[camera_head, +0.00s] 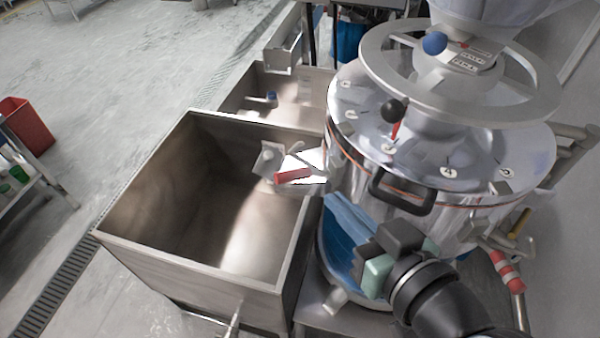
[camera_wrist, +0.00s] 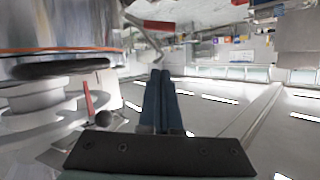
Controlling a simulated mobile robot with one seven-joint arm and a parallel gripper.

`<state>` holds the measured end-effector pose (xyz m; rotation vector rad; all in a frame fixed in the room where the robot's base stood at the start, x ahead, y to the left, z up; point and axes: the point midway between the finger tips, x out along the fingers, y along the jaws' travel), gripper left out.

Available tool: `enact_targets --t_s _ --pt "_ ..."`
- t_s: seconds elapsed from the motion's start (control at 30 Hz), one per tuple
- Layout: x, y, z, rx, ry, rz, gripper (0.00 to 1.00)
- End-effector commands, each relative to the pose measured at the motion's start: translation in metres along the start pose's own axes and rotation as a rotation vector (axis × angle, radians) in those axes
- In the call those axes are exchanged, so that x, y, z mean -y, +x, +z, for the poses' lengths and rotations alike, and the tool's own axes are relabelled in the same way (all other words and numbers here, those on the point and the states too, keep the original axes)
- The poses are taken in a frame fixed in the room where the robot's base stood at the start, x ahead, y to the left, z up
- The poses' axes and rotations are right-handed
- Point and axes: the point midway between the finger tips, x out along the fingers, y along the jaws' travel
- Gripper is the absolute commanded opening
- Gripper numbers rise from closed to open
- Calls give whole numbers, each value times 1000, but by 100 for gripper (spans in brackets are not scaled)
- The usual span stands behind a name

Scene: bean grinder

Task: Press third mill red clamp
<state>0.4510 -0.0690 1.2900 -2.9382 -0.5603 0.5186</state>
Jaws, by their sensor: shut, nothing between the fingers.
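The mill is a shiny round drum (camera_head: 450,205) with several numbered marks on its lid. A red clamp handle (camera_head: 292,176) sticks out at its left side over the bin; a red handle also shows at the top of the wrist view (camera_wrist: 158,25). A red lever (camera_head: 396,130) with a black ball stands on the lid, and a similar one shows in the wrist view (camera_wrist: 87,98). I cannot tell which is the third clamp. My gripper (camera_head: 336,204) is beside the drum's lower left, its blue fingers (camera_wrist: 160,76) shut and empty, apart from the red handle.
A large open steel bin (camera_head: 130,245) stands left of the mill. A handwheel (camera_head: 385,75) sits above the lid. A black handle (camera_head: 400,195) juts from the drum above my gripper.

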Motion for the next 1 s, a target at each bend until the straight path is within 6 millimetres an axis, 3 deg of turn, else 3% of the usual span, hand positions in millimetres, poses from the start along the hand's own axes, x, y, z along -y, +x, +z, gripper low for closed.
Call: enact_targets --t_s 0.27,0.73,1.0 --pt "0 9 -2 -1 2 -2 0" --pt "2 101 -4 0 1 -2 0" --pt "1 124 23 1 1 0 0"
